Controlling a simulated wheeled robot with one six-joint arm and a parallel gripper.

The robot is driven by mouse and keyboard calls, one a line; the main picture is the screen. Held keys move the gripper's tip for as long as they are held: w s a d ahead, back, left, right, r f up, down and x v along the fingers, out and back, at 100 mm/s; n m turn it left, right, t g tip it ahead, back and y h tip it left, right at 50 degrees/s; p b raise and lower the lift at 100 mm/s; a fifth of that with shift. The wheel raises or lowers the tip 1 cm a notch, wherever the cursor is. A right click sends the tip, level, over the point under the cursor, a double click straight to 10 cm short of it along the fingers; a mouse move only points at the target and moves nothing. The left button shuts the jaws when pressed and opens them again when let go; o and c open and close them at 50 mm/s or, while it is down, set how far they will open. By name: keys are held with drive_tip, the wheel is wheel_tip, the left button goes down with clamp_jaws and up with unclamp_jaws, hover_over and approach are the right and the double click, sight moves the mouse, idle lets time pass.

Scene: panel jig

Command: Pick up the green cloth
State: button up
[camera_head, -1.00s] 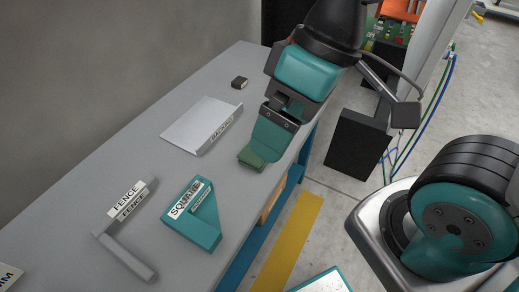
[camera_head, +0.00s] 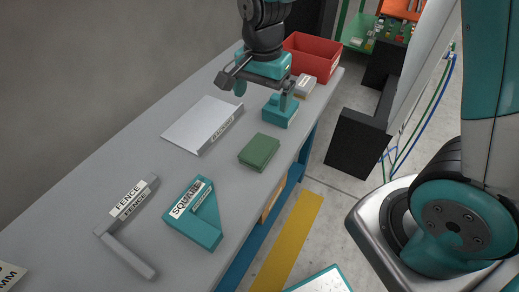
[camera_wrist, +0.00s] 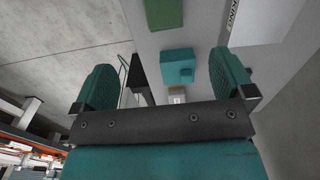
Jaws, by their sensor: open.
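The green cloth (camera_head: 259,151) is a small folded pad lying flat on the grey table near its right edge. In the wrist view it shows at the top centre (camera_wrist: 164,12), beyond my fingertips. My gripper (camera_head: 264,96) is open, with its two teal fingers spread wide and nothing between them. It is above the table, farther back than the cloth and apart from it. In the wrist view the spread fingers (camera_wrist: 163,80) frame a teal block (camera_wrist: 177,66) on the table below.
The teal block (camera_head: 279,112) stands behind the cloth, close to my right finger in the head view. A teal SQUARE (camera_head: 205,232) and a grey FENCE (camera_head: 126,252) lie nearer. A red bin (camera_head: 314,56) stands at the back.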

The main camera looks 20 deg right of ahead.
hover_over(260, 148)
drive_tip(key=f, duration=1.2)
drive_tip(key=shift+w+d, duration=0.1)
drive_tip(key=shift+d, duration=0.2)
drive_tip(key=shift+a+f+p, duration=0.15)
drive_tip(key=shift+f+p, duration=0.15)
drive_tip(key=shift+f, duration=1.1)
drive_tip(key=shift+a+f+p, duration=0.1)
drive_tip(key=shift+f+p, duration=0.2)
drive_tip(key=shift+f, duration=1.05)
drive_tip(key=c, duration=1)
wheel_tip(260, 148, up, 20)
drive_tip(key=shift+r, duration=0.1)
